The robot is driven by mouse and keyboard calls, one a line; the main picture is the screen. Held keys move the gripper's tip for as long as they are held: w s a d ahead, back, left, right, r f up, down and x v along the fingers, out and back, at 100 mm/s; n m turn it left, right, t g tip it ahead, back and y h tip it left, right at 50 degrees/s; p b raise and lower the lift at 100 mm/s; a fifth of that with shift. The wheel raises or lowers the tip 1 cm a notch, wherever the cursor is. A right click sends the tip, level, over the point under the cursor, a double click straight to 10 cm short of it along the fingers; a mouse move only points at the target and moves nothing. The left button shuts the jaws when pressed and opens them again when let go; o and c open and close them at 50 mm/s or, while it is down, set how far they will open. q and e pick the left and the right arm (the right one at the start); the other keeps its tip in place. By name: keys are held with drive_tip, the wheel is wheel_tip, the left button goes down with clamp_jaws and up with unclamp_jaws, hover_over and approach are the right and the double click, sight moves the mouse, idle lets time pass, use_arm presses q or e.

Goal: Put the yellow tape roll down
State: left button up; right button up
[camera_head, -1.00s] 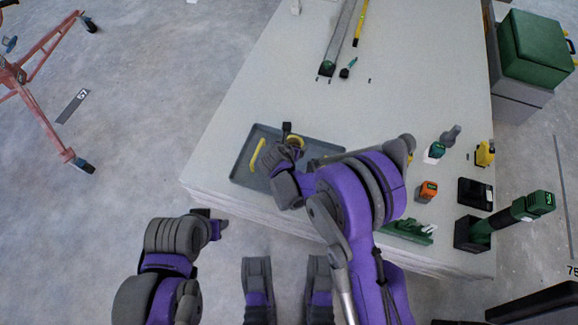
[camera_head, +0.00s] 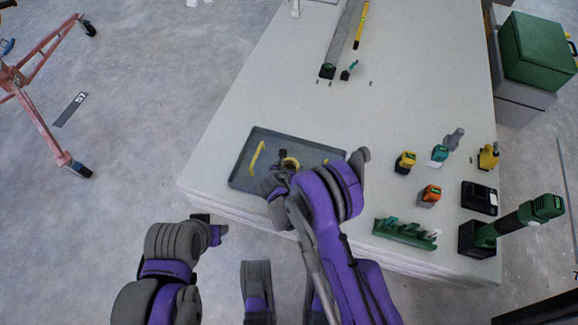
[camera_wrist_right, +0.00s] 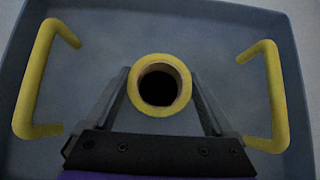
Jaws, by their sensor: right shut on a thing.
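The yellow tape roll (camera_wrist_right: 160,85) is between the two fingers of my right gripper (camera_wrist_right: 160,90), which is shut on it. In the right wrist view the roll's open core faces the camera, over the dark tray floor. In the head view the roll (camera_head: 291,162) shows partly beside my right gripper (camera_head: 284,165), over the grey tray (camera_head: 238,178). I cannot tell whether the roll touches the tray floor. My left gripper (camera_head: 212,226) is off the table at the lower left; its fingers are too small to judge.
The tray has a yellow handle (camera_wrist_right: 32,85) on the left and another (camera_wrist_right: 272,95) on the right in the wrist view. Several tools stand at the table's right, including an orange-topped one (camera_head: 430,194) and a green rack (camera_head: 405,233). The table's middle (camera_head: 320,110) is clear.

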drive_tip(key=shift+f, duration=0.15)
drive_tip(key=o, duration=1.1)
